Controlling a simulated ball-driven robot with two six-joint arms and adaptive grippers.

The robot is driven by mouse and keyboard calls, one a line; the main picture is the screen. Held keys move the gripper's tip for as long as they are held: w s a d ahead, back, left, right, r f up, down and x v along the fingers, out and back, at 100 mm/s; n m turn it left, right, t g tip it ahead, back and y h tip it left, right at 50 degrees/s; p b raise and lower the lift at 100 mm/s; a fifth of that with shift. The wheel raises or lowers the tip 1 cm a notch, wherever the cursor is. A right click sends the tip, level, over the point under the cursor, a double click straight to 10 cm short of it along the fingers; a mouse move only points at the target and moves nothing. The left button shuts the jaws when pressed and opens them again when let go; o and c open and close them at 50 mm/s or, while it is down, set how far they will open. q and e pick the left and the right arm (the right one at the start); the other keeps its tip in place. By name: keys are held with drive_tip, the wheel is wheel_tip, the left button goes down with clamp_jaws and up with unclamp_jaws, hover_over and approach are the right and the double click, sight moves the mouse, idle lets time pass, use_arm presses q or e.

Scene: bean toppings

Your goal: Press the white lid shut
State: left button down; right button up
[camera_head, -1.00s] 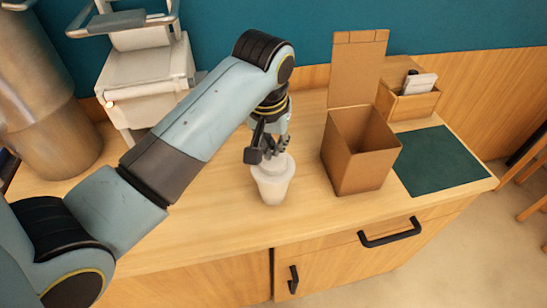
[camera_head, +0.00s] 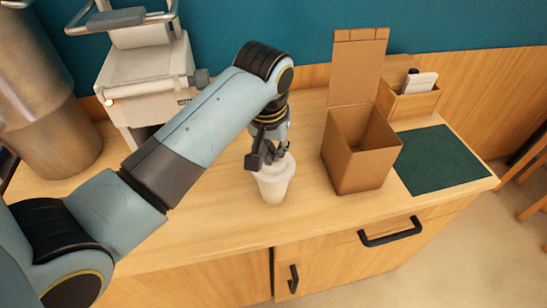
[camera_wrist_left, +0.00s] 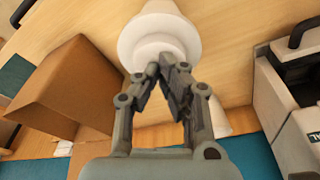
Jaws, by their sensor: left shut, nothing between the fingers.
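A white cup (camera_head: 273,188) stands upright on the wooden counter, with a white lid (camera_head: 284,168) on its top. In the left wrist view the round lid (camera_wrist_left: 158,36) covers the cup's top and the cup body lies beyond it. My left gripper (camera_head: 268,161) is at the lid from above, its fingers together and empty. In the left wrist view the fingertips (camera_wrist_left: 160,70) are at the near edge of the lid's raised middle. I cannot tell whether the lid is fully seated. My right gripper is not in view.
An open cardboard box (camera_head: 354,160) with a raised flap stands right of the cup. A dark green mat (camera_head: 442,160) and a wooden holder (camera_head: 408,101) are farther right. A white machine (camera_head: 147,77) stands at the back left. The counter in front of the cup is clear.

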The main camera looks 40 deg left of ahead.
use_arm(q)
drive_tip(key=shift+w+p+v, duration=0.25)
drive_tip(key=shift+p+v, duration=0.1)
drive_tip(key=shift+v, duration=0.85)
drive_tip(key=shift+w+p+v, duration=0.2)
drive_tip(key=shift+p+v, duration=0.1)
drive_tip(key=shift+v, duration=0.95)
drive_tip(key=shift+a, duration=0.15)
